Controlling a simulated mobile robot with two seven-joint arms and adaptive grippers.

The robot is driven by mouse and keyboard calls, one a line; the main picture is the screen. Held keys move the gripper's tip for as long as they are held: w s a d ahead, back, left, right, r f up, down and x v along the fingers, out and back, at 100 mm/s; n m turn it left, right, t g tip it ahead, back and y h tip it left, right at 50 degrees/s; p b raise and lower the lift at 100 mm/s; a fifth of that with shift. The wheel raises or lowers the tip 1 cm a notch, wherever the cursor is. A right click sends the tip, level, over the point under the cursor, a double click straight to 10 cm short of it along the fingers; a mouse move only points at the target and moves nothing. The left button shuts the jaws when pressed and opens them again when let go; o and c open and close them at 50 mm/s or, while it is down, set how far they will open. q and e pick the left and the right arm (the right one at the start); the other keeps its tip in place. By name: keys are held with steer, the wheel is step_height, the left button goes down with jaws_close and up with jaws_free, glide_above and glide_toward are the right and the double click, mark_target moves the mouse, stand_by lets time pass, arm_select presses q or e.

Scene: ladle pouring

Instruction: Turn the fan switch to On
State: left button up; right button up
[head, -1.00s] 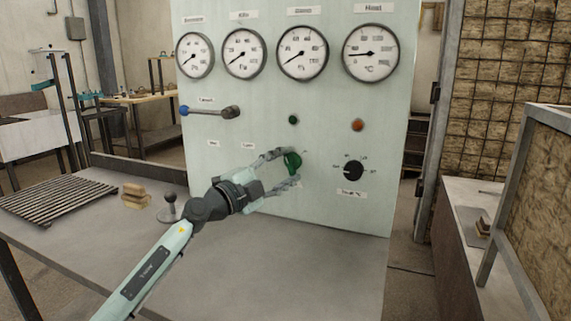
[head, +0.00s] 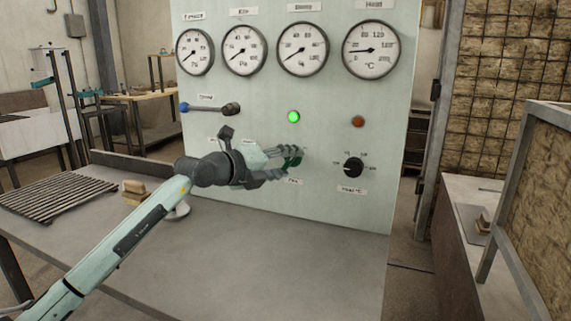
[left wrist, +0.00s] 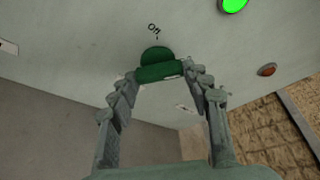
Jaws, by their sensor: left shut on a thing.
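The green fan switch (head: 291,162) is on the pale green panel, mostly covered by my left gripper in the head view. My right gripper is not in view.
The panel (head: 225,190) also carries several dials, a blue-tipped lever (head: 210,108), an unlit orange lamp (head: 358,122) and a black knob (head: 353,168). The grey table (head: 270,260) in front is largely clear. A small wooden block (head: 133,188) and slatted grate (head: 60,198) are at left.

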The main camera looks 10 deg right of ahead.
arm_select(q)
steer(key=shift+m+y, duration=0.5)
steer(key=shift+m, duration=0.3)
steer(key=o, duration=1.2)
steer(key=shift+c, duration=0.2)
steer(key=v, duration=1.2)
steer(key=shift+s, duration=0.1)
steer(key=x, duration=1.2)
